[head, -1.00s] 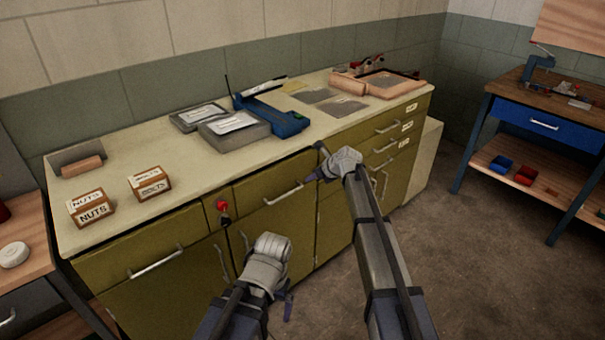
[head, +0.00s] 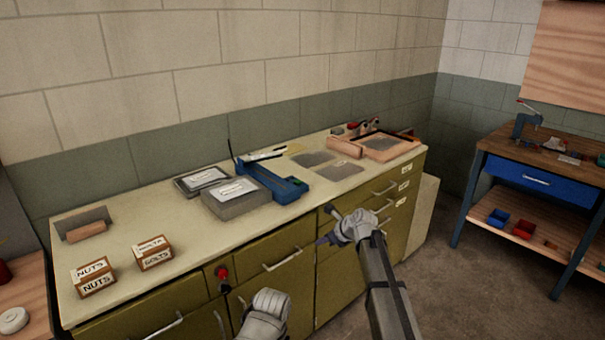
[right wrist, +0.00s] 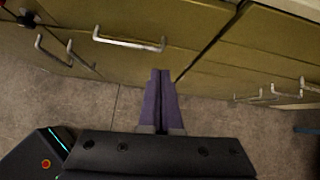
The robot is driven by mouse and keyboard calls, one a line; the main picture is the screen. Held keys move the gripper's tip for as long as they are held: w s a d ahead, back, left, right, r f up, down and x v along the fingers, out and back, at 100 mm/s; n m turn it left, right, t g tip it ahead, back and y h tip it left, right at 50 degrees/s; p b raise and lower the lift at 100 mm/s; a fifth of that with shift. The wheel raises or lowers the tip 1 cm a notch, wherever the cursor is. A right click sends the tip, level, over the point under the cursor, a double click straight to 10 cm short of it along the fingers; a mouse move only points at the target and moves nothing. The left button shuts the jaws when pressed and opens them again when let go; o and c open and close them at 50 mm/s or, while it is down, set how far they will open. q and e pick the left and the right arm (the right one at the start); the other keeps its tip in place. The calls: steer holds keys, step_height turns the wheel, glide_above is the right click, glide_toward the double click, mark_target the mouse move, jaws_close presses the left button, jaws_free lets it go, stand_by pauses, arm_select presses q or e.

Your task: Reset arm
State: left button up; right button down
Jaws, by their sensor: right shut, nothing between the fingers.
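My right gripper (head: 324,240) is in front of the cabinet's olive drawers, just below the edge of the worktop (head: 130,290). Its purple fingers (right wrist: 159,85) are together and empty in the right wrist view. Behind them are the cabinet front (right wrist: 200,40) and a drawer handle (right wrist: 128,43). Only a grey wrist part of my left arm (head: 264,315) shows at the bottom of the head view. The left fingers are out of the picture.
On the worktop are NUTS (head: 95,279) and BOLTS (head: 154,254) boxes, a grey case (head: 235,202), a blue tool (head: 275,182) and a wooden-framed tray (head: 398,151). A workbench with a blue drawer (head: 530,178) stands at the right. The floor (head: 470,280) between is clear.

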steer(key=s+a+n+g+h+p, duration=0.1)
steer(key=s+a+n+g+p, duration=0.15)
steer(key=s+n, duration=0.65)
steer(key=s+a+n+g+h+p, duration=0.15)
steer(key=s+a+n, duration=0.35)
steer(key=s, duration=0.6)
steer(key=s+d+n+g+h+p, duration=0.1)
steer(key=s+n+h, duration=0.1)
steer(key=s+n, duration=0.6)
steer(key=s+d+r+n+g+h+p, duration=0.1)
steer(key=s+d+n+h+p, duration=0.1)
steer(key=s+n, duration=0.7)
steer(key=shift+s+r+g, duration=0.2)
steer(key=shift+s+g, duration=0.2)
steer(key=shift+s, duration=0.25)
